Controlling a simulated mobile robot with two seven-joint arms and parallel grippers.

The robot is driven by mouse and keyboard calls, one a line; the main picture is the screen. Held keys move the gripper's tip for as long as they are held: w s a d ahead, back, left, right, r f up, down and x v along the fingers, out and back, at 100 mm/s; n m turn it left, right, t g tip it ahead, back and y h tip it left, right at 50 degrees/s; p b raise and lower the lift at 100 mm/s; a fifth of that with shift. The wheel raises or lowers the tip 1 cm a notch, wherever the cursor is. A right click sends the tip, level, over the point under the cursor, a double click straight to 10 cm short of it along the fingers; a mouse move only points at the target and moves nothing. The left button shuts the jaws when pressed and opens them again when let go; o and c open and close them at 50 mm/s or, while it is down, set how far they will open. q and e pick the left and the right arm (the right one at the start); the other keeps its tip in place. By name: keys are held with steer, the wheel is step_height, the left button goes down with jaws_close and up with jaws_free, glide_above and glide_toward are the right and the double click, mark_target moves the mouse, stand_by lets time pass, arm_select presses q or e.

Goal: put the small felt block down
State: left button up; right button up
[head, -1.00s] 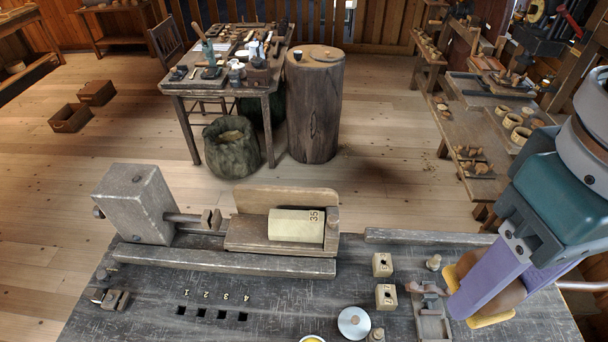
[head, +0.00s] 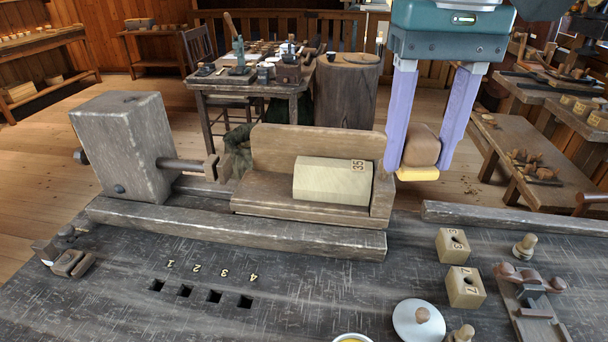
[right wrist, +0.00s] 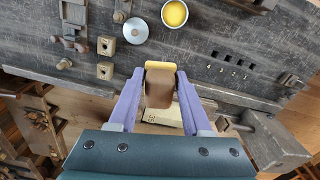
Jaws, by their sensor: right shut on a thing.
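The small felt block (head: 424,147) has a rounded brown body and a yellow felt layer on its underside. My right gripper (head: 421,162) is shut on it, with a lilac finger on either side. The block hangs upright, felt down, just right of the wooden cradle in the head view; its exact height over the bench is hard to tell. In the right wrist view the felt block (right wrist: 160,90) sits between the fingertips, partly covering the cream piece marked 35 (right wrist: 160,117). My left gripper is not in view.
The wooden cradle (head: 290,212) holds the cream piece marked 35 (head: 330,181). Two numbered cubes (head: 452,245), a white knobbed lid (head: 418,322) and a small wooden rack (head: 530,310) stand front right. The dark bench (head: 330,290) has bare room in front of the cradle.

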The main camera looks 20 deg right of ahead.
steer(key=w+d+f+m+b, duration=0.2)
steer(key=w+f+b, duration=0.2)
steer(key=f+b, duration=1)
steer(key=b, duration=0.5)
glide_above(366, 305)
step_height(366, 305, down, 13)
steer(key=shift+s+a+r, duration=0.1)
step_height(366, 305, down, 5)
steer(key=shift+f+b, duration=0.1)
steer(key=shift+b, duration=0.3)
steer(key=o, duration=1.2)
